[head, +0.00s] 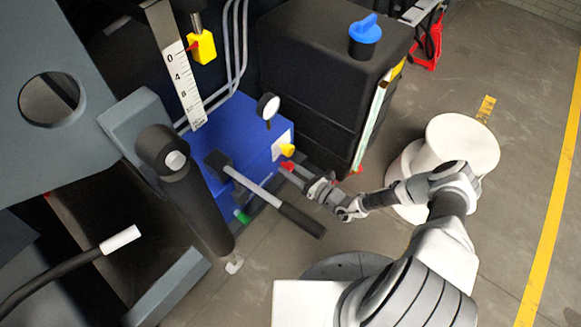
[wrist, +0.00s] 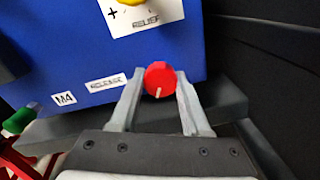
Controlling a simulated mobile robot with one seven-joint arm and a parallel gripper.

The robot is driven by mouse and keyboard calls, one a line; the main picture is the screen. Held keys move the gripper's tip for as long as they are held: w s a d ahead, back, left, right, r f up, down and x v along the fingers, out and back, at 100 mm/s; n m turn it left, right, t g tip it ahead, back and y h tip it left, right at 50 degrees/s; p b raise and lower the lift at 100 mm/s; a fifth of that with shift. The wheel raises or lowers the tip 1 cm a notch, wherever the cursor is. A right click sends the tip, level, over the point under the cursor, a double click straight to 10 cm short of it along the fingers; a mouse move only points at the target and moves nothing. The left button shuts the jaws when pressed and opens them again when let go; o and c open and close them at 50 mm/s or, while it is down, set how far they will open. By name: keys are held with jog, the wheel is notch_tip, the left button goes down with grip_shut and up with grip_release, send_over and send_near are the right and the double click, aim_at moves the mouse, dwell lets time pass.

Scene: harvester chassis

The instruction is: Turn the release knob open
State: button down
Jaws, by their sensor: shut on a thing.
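The release knob is a round red knob (wrist: 158,76) with a white line on its face, low on the blue box (wrist: 70,50), just right of a "RELEASE" label (wrist: 106,82). The white line points nearly straight down in the wrist view. My gripper (wrist: 159,84) has one finger on each side of the knob and is shut on it. In the head view, my gripper (head: 296,173) reaches the lower right corner of the blue box (head: 240,137), where a bit of red knob (head: 287,165) shows. The fingers hide part of it.
A yellow knob (head: 287,150) sits above the red one, by a "RELIEF" label (wrist: 148,20). A lever with a black grip (head: 300,219) lies just left of my gripper. A gauge (head: 268,106) tops the box. A black tank (head: 310,85) stands behind. Open floor (head: 480,255) lies right.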

jog(key=n+p, duration=0.1)
jog(key=n, duration=0.4)
jog(key=shift+n+p, duration=0.3)
dwell(0.4)
jog(key=shift+c, duration=1.9)
grip_release()
jog(key=p+v, duration=0.1)
jog(key=v, duration=1.6)
jog(key=shift+s+d+f+p, duration=0.15)
jog(key=shift+s+p, duration=0.05)
jog(key=shift+p, duration=0.1)
